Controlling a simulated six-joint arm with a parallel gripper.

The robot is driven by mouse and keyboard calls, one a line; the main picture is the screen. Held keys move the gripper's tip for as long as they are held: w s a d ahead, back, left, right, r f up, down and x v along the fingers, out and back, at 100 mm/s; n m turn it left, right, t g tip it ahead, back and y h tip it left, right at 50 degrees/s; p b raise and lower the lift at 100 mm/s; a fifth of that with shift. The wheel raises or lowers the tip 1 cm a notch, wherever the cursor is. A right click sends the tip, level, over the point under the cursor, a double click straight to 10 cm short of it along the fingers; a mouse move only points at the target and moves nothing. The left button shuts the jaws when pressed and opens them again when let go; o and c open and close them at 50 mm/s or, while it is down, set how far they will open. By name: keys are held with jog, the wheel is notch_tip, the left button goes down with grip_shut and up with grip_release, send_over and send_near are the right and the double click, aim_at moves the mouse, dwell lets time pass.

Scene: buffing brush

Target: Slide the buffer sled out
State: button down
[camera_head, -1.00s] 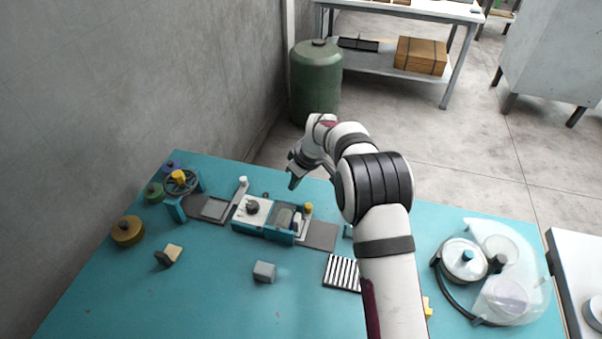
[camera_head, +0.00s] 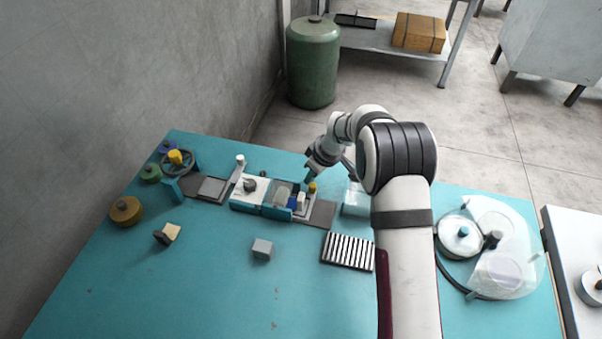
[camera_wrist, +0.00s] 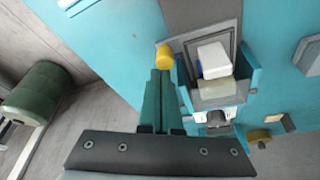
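The buffing machine has a white and teal housing (camera_head: 247,203) near the back of the teal table. The sled, a grey tray, sits at its right end with a white block (camera_head: 301,201) in it. A yellow knob (camera_head: 312,188) stands at the tray's back corner. In the wrist view the tray frame (camera_wrist: 187,42), white block (camera_wrist: 213,60) and yellow knob (camera_wrist: 163,56) show close. My gripper (camera_head: 309,180) is just behind the knob. In the wrist view its teal fingers (camera_wrist: 161,74) are together, their tips at the knob's edge, not around it; contact is unclear.
A dark flat plate (camera_head: 322,213) lies right of the tray, with a clear box (camera_head: 356,199) beyond it. A striped rack (camera_head: 348,251) and grey block (camera_head: 262,249) lie in front. The front table is mostly clear.

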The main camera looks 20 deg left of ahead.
jog(key=d, duration=0.5)
jog(key=shift+d, duration=0.35)
